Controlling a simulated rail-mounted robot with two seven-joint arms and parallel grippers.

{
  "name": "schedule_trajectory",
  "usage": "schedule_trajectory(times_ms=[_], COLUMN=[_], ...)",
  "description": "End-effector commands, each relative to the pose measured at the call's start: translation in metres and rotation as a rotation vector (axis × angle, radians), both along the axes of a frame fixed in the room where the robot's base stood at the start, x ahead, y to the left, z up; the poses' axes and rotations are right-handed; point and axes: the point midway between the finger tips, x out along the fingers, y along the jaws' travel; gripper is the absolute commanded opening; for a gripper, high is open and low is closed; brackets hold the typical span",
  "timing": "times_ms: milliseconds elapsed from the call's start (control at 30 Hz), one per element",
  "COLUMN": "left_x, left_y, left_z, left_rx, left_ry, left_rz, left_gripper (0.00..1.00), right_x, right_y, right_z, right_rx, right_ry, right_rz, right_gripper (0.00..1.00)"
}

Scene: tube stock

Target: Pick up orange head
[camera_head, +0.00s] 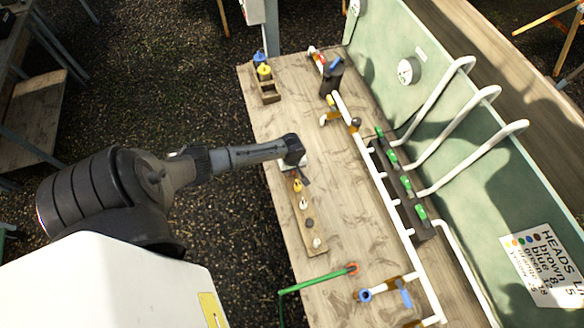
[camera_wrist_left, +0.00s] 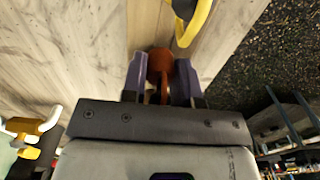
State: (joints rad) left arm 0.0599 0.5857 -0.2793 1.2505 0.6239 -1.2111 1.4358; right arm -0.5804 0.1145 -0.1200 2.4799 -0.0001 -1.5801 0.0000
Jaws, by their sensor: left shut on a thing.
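My left gripper (camera_head: 303,173) is over the long wooden strip (camera_head: 311,234) on the bench. In the left wrist view its two grey-purple fingers (camera_wrist_left: 160,78) are shut on the orange head (camera_wrist_left: 160,63), a dark orange piece between the tips. In the head view the gripper and wrist hide the orange head. A yellow head (camera_head: 297,185) sits on the strip just below the gripper, and a yellow curved part (camera_wrist_left: 195,24) shows close to the fingers in the wrist view. My right gripper is not in view.
Pale and dark heads (camera_head: 309,222) stand further down the strip. A green rod (camera_head: 318,280) with an orange end lies near the front. A white pipe frame (camera_head: 385,200) with green-handled parts runs along the right. A small wooden box (camera_head: 269,90) holds bottles at the back left.

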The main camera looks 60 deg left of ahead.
Motion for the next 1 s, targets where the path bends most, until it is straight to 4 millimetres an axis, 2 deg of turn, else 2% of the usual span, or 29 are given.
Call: schedule_trajectory(times_ms=[167, 333, 700, 1000], left_x=[0.0, 0.001, 0.033, 0.05], left_y=[0.001, -0.001, -0.061, -0.092], left_z=[0.015, 0.041, 0.077, 0.099], left_rx=[0.001, 0.0, -0.004, -0.001], left_ry=[-0.001, -0.002, -0.003, -0.002], left_rz=[0.0, -0.002, -0.002, 0.0], left_gripper=[0.06, 0.06, 0.06, 0.06], right_x=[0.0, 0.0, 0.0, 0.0], right_y=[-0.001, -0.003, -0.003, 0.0], right_z=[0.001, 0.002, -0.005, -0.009], right_rx=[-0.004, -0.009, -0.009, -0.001], right_ry=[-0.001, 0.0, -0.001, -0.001], right_rz=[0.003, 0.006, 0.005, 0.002], right_gripper=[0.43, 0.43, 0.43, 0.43])
